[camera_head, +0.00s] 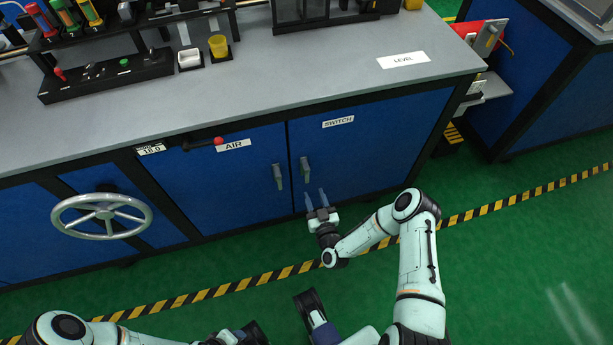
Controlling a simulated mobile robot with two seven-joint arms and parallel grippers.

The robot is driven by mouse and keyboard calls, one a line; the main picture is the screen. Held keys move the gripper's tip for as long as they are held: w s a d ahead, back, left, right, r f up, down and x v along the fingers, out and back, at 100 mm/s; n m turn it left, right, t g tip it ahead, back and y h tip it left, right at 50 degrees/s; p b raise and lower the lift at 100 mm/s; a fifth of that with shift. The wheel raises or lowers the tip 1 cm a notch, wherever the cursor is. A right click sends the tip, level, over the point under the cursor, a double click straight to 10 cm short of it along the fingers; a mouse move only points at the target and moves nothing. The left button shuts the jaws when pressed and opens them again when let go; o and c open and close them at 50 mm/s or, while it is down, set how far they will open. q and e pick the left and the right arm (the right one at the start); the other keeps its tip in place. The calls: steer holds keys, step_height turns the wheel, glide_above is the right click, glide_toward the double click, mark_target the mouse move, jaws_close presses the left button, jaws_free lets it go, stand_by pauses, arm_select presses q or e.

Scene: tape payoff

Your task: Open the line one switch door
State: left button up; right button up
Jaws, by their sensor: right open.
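The blue switch door (385,155) is the right-hand one of two cabinet doors under the grey counter. It carries a white SWITCH label (338,122) and looks shut. Its upright grey handle (305,168) is at the door's left edge. My right gripper (314,193) is open and empty, with its two fingers pointing up the picture toward the door. It is just below the handle in the picture, apart from it. My left arm shows at the bottom left, but I cannot make out its gripper fingers.
The AIR door (220,175) to the left is shut, with its own handle (278,176) close by. A red-tipped lever (205,142) and a silver handwheel (101,216) stick out farther left. The green floor (500,260) is clear, crossed by a yellow-black stripe (225,290).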

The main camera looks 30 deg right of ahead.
mark_target(307, 177)
arm_select(q)
steer(key=shift+t+y, duration=0.3)
steer(key=shift+t, duration=0.2)
steer(key=w+f, duration=0.1)
steer(key=w+a+b, duration=0.1)
steer(key=w+f+b, duration=0.1)
steer(key=shift+w+a+f, duration=0.2)
steer(key=shift+a+f, duration=0.1)
steer(key=shift+a, duration=0.05)
arm_select(e)
steer(key=x, duration=0.9)
steer(key=shift+w, duration=0.25)
jaws_close()
